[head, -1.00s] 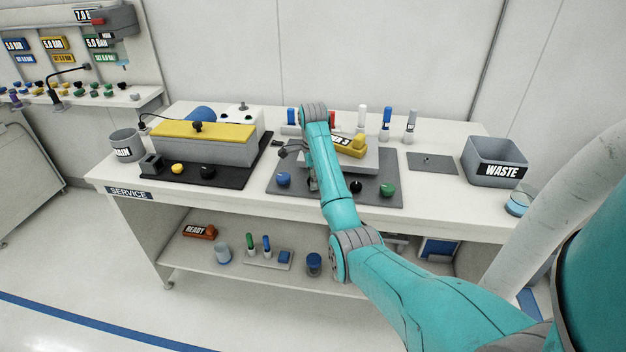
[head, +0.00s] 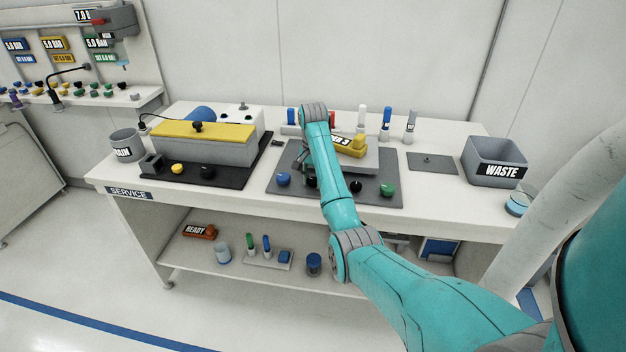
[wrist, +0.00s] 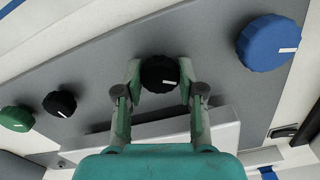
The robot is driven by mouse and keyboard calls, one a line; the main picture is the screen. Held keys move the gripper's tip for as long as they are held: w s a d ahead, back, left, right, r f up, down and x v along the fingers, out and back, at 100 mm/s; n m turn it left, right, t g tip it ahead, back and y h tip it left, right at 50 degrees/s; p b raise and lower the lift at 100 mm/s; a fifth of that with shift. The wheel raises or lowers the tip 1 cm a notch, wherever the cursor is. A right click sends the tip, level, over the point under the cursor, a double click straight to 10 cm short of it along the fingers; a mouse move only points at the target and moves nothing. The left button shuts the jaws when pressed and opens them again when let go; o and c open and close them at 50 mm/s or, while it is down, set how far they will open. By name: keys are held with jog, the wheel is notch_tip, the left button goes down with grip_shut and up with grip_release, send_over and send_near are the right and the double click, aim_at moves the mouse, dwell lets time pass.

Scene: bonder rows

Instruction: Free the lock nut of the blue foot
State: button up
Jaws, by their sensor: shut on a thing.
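In the wrist view my gripper (wrist: 160,78) is shut on a black knob (wrist: 159,70) with a white mark, one finger on each side of it. A larger blue knob (wrist: 268,44), also with a white mark, sits to its right, apart from my fingers. In the head view the blue knob (head: 283,179) is at the front left of a grey plate (head: 335,199). The held black knob (head: 312,183) shows just right of it, beside my arm. My gripper is hidden behind my arm in the head view.
Another black knob (head: 355,187) and a green knob (head: 387,189) stand farther right on the plate. A raised block behind carries a yellow part (head: 352,147). A yellow-topped grey box (head: 205,145) stands left, and a waste bin (head: 495,160) stands right.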

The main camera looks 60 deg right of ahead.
jog(key=n, duration=0.5)
jog(key=shift+n, duration=0.3)
jog(key=n, duration=0.5)
jog(key=shift+n, duration=0.3)
jog(key=o, duration=1.1)
jog(key=shift+o, duration=0.2)
